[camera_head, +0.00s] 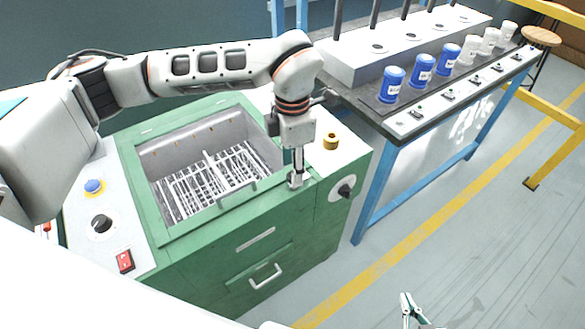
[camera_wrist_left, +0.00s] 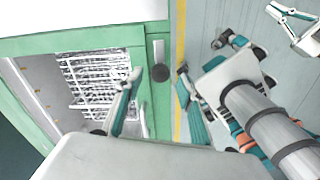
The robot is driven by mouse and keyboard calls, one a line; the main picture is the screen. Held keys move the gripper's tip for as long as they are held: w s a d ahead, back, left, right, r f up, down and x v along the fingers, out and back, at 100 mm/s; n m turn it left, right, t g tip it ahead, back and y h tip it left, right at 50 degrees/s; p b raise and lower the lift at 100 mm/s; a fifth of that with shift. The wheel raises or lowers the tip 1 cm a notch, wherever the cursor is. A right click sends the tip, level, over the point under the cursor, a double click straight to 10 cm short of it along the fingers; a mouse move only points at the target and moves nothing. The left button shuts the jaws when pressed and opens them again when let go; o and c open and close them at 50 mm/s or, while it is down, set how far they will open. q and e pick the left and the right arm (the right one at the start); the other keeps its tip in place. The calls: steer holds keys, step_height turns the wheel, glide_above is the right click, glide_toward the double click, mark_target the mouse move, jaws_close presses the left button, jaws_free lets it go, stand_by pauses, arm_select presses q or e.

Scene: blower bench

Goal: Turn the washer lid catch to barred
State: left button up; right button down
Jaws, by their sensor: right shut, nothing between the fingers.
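The green washer (camera_head: 240,236) stands open, with a wire rack (camera_head: 205,182) in its basin. In the left wrist view, a dark round piece with a short bar, likely the lid catch (camera_wrist_left: 160,73), is on the green front rim; its setting cannot be read. My left gripper (camera_head: 296,180) points down over the front rim, right of the basin, hiding that spot in the head view. In the wrist view it is open (camera_wrist_left: 158,73), its fingers on either side of the dark piece, contact unclear. My right gripper (camera_head: 411,300) is shut and empty, low over the floor.
The left panel has a blue button (camera_head: 94,187), black dial (camera_head: 101,223) and red switch (camera_head: 125,261). A bench with blue jars (camera_head: 391,84) stands behind right.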

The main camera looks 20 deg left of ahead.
arm_select(q)
steer(key=shift+f, duration=0.95)
steer(key=shift+c, duration=0.4)
jaws_close()
